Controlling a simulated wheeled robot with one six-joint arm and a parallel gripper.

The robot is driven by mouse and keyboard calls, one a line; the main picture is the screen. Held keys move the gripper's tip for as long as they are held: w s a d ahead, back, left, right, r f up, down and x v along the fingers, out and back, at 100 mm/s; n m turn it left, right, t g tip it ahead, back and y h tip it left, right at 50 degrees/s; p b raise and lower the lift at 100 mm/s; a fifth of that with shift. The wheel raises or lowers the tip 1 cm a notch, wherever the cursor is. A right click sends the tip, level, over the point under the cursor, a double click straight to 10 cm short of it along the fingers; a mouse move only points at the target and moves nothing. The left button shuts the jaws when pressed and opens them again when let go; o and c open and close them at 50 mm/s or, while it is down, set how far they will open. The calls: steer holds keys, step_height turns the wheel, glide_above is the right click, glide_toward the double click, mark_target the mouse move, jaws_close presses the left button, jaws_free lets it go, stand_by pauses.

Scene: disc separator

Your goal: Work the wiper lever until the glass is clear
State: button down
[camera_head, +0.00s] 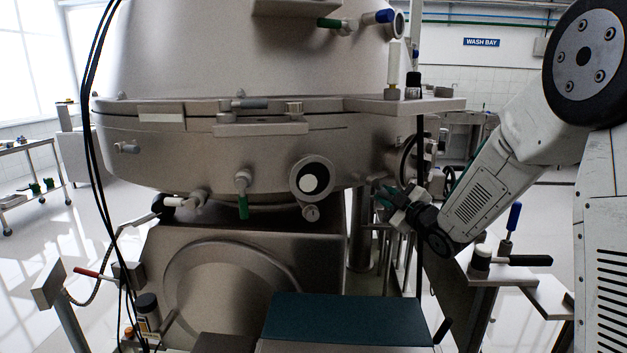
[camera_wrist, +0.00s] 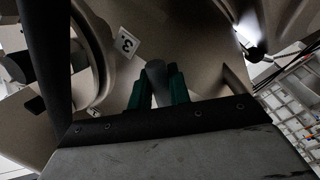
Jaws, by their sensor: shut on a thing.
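My gripper (camera_head: 386,196) is at the right side of the big steel separator bowl (camera_head: 220,160), low beside its wall. In the wrist view its two green fingers (camera_wrist: 158,90) are closed on a grey bar-like lever (camera_wrist: 156,78), which looks like the wiper lever. The lever's far end and pivot are hard to make out. A round rimmed port (camera_head: 409,158), seen nearly edge-on, is just above my gripper. A curved round rim also shows at the left of the wrist view (camera_wrist: 92,50). I cannot tell whether its glass is clear.
A label marked 3 (camera_wrist: 127,41) is near the rim. A dark vertical rod (camera_head: 420,230) passes close to my gripper. A stand with a blue-topped handle (camera_head: 513,217) and a black handle is at the right. A dark teal-topped box (camera_head: 345,318) is in front.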

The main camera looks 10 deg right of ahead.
steer(key=shift+w+d+r+n, duration=0.15)
steer(key=shift+d+n, duration=0.15)
steer(key=shift+n, duration=0.3)
steer(key=m, duration=0.1)
steer(key=a+f+m, duration=0.1)
steer(key=m, duration=0.1)
steer(key=shift+s+a+f+m, duration=0.25)
steer(key=shift+s+m, duration=0.1)
steer(key=shift+m, duration=0.05)
steer(key=shift+s+a+f+m, duration=0.3)
steer(key=shift+a+m, duration=0.4)
steer(key=shift+m, duration=0.55)
steer(key=shift+s+a+f+m, duration=0.25)
steer(key=shift+a+m, duration=0.4)
steer(key=shift+m, duration=0.65)
steer(key=shift+s+a+f+m, duration=0.3)
steer(key=shift+a+m, duration=0.4)
steer(key=shift+m, duration=0.55)
steer(key=c, duration=1.2)
jaws_free()
steer(key=shift+a, duration=0.15)
steer(key=o, duration=0.6)
steer(key=shift+r, duration=0.1)
steer(key=shift+o, duration=0.2)
